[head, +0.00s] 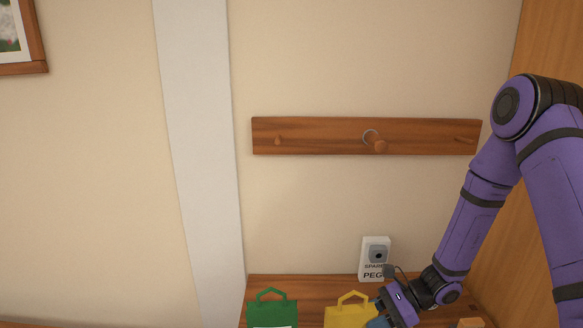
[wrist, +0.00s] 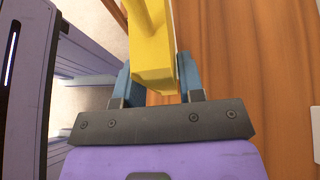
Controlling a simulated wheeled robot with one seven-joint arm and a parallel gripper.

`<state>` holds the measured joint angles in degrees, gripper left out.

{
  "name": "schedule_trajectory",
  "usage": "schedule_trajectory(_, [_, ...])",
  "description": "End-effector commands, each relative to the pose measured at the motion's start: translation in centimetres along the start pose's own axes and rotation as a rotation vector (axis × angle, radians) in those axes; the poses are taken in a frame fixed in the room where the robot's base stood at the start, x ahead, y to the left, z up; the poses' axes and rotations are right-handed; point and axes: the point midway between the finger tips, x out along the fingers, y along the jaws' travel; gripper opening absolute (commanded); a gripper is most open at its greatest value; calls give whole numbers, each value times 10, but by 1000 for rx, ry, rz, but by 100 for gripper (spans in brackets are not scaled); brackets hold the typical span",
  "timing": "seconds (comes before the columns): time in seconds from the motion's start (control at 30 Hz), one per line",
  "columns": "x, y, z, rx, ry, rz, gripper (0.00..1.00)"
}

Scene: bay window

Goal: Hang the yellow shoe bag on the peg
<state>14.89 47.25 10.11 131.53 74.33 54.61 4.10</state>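The yellow shoe bag (head: 345,315) with its handle up is at the bottom of the head view, its lower part cut off. My gripper (head: 380,322) is at its right side. In the wrist view the yellow bag (wrist: 155,78) fills the space between the two blue fingers, which look closed against its sides. The bag seems to be at bench level. A wooden peg (head: 377,143) sticks out from the wall rail (head: 325,136), well above the bag and bare. A pale ring shows around the peg's base.
A green bag (head: 272,313) stands left of the yellow one on the wooden bench (head: 312,288). A wooden panel (head: 500,200) bounds the right side. The wall between bench and rail is clear.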

Motion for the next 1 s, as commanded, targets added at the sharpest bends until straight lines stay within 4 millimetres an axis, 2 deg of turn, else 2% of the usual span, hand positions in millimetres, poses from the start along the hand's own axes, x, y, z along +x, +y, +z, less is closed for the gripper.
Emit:
schedule_trajectory(0.03, [0,0,0,0,0,0,15])
schedule_trajectory(0.1, [0,0,0,0,0,0,3])
schedule_trajectory(0.27, [-2,0,4,-2,0,0,3])
schedule_trajectory(1.0, [-26,0,48,-2,0,-1,3])
